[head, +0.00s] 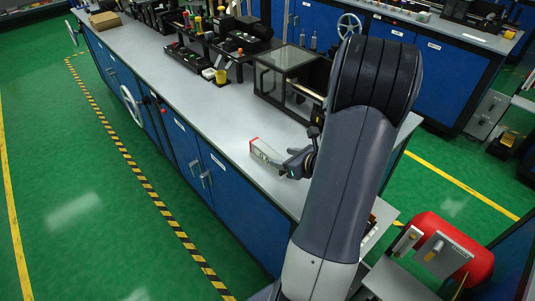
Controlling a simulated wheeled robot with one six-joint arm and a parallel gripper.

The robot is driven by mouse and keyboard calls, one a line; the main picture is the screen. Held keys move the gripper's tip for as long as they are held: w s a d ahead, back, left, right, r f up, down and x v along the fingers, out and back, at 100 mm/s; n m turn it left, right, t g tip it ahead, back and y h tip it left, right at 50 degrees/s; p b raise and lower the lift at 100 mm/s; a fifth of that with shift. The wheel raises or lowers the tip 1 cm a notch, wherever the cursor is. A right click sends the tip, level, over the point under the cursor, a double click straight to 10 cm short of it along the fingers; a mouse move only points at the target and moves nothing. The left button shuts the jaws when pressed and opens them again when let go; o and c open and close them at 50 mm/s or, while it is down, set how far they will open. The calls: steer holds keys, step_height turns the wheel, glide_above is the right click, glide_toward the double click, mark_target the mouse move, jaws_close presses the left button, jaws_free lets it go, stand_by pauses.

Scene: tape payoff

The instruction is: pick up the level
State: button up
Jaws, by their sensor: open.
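The level (265,154) appears to be the short silver-grey bar with a red end, lying on the grey bench top near its front edge. My gripper (287,168) is at the right end of this bar, low over the bench, with its jaws open. The fingers overlap the bar's right end in the picture, so I cannot tell whether they are around it or just beside it. My arm hides the bench behind and to the right of the gripper.
The long bench (190,88) has bare top left of the level. A clear-walled machine enclosure (283,75) stands behind it, with black fixtures (240,42) further left. Green floor in front is clear.

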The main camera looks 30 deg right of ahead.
mark_target(273, 154)
steer(key=shift+p+x, duration=0.55)
steer(key=shift+x, duration=3)
steer(key=shift+r, duration=0.1)
jaws_close()
